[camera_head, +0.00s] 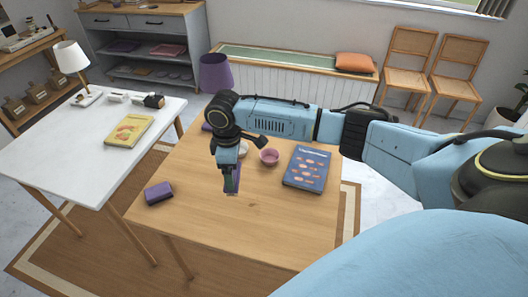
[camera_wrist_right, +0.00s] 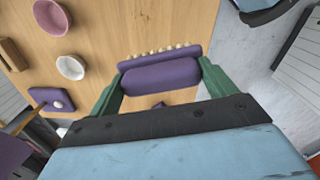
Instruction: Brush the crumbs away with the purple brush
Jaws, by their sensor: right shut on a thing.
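My right gripper (camera_head: 231,190) points down over the middle of the wooden table (camera_head: 200,225). In the right wrist view its green fingers (camera_wrist_right: 160,88) are shut on the purple brush (camera_wrist_right: 160,74), which has a row of cream tufts along its far edge. In the head view a strip of the brush (camera_head: 236,178) shows beside the fingers. I cannot tell whether the brush touches the tabletop. No crumbs can be made out in either view. My left gripper is not in view.
A purple block (camera_head: 158,193) lies near the table's left edge. A pink bowl (camera_head: 269,157), a white bowl (camera_head: 243,149) and a blue book (camera_head: 306,168) are farther back. A purple lamp (camera_head: 215,72) stands at the back left. The front of the table is clear.

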